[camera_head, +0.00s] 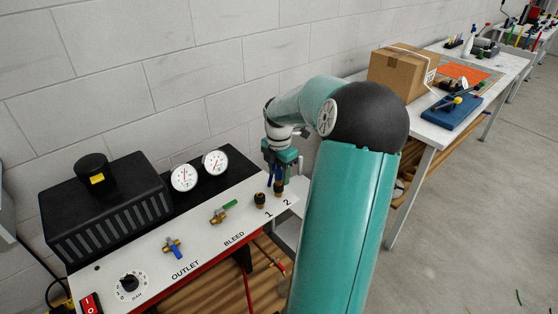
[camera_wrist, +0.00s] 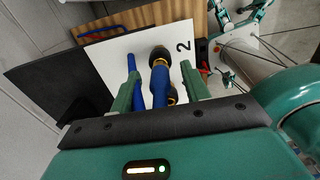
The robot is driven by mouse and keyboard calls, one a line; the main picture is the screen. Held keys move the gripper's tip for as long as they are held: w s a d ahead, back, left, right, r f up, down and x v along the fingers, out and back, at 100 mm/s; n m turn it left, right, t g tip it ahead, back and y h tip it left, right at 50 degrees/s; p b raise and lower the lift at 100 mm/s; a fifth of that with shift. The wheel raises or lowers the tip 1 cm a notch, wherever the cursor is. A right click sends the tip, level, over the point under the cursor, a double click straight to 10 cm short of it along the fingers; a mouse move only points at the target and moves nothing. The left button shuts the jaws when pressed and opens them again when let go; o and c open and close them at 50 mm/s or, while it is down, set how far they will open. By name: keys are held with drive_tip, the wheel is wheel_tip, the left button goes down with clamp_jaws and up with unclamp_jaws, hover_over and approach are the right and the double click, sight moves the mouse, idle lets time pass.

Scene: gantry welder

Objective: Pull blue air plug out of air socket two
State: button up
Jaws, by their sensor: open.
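The blue air plug (camera_wrist: 160,86) stands in air socket two (camera_wrist: 158,54), a dark and brass fitting beside the printed "2" in the wrist view. My gripper (camera_wrist: 161,75) is open, with one green finger on each side of the plug. A gap shows between the right finger and the plug; whether the left finger touches anything is unclear. In the head view my gripper (camera_head: 277,175) points down over socket two (camera_head: 278,188) at the panel's right end. The plug is mostly hidden there by the fingers.
Socket one (camera_head: 260,200) sits just left of socket two on the white panel (camera_head: 200,247). Valves (camera_head: 222,212), gauges (camera_head: 185,177) and a black box (camera_head: 105,205) are farther left. A blue hose-like piece (camera_wrist: 132,66) shows by the left finger. A workbench (camera_head: 436,130) stands right.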

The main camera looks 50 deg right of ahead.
drive_tip(key=shift+f, duration=0.5)
drive_tip(key=shift+c, duration=0.5)
clamp_jaws()
drive_tip(key=shift+r, duration=0.1)
drive_tip(key=shift+r, duration=0.1)
drive_tip(key=shift+r, duration=0.35)
drive_tip(key=shift+r, duration=0.35)
drive_tip(key=shift+r, duration=0.35)
drive_tip(key=shift+r, duration=1.5)
